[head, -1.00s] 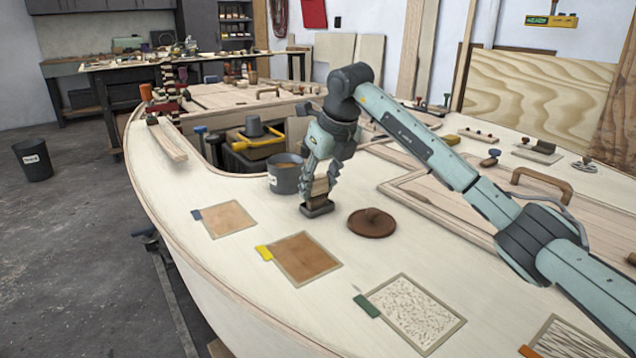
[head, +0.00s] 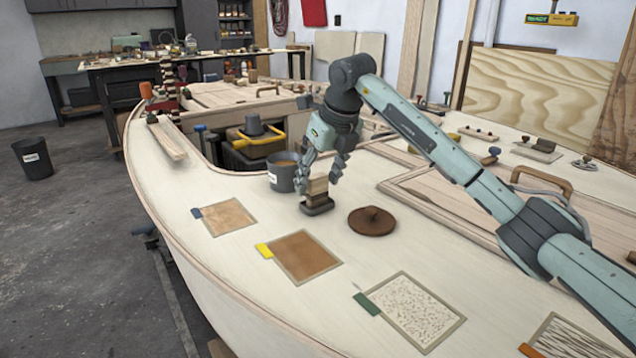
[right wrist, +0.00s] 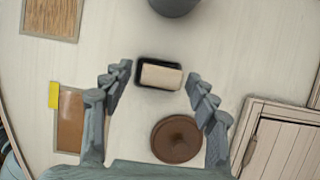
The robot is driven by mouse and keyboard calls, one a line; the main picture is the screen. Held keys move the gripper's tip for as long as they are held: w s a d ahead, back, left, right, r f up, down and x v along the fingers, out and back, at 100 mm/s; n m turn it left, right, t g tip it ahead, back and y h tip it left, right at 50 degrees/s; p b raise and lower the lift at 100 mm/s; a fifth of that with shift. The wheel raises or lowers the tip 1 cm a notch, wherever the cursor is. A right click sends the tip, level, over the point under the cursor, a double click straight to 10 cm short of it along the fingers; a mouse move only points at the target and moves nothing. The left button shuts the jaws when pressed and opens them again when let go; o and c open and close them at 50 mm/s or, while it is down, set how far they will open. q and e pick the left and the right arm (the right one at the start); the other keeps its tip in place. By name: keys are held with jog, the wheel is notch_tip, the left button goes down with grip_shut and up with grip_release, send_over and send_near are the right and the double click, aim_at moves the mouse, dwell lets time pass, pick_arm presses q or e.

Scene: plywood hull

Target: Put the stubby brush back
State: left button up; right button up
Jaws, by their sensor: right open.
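The stubby brush, a short block with a pale wooden top (head: 317,188), stands upright in or on a small dark base (head: 318,208) on the pale deck. In the right wrist view the pale top (right wrist: 162,76) sits inside the base's dark rim. My right gripper (head: 320,176) is open just above the block, its fingers spread on both sides. In the right wrist view the gripper (right wrist: 160,82) shows a clear gap between each finger and the block. My left gripper is not in view.
A grey labelled pot (head: 282,175) with brown contents stands close behind the block. A round brown lid-like disc (head: 372,222) lies to its right. Several tabbed sample panels (head: 303,257) lie in front. An open hatch with a yellow-handled item (head: 258,140) is at left behind.

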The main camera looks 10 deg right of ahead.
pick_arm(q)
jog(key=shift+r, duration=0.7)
pick_arm(e)
jog(key=v, duration=1.1)
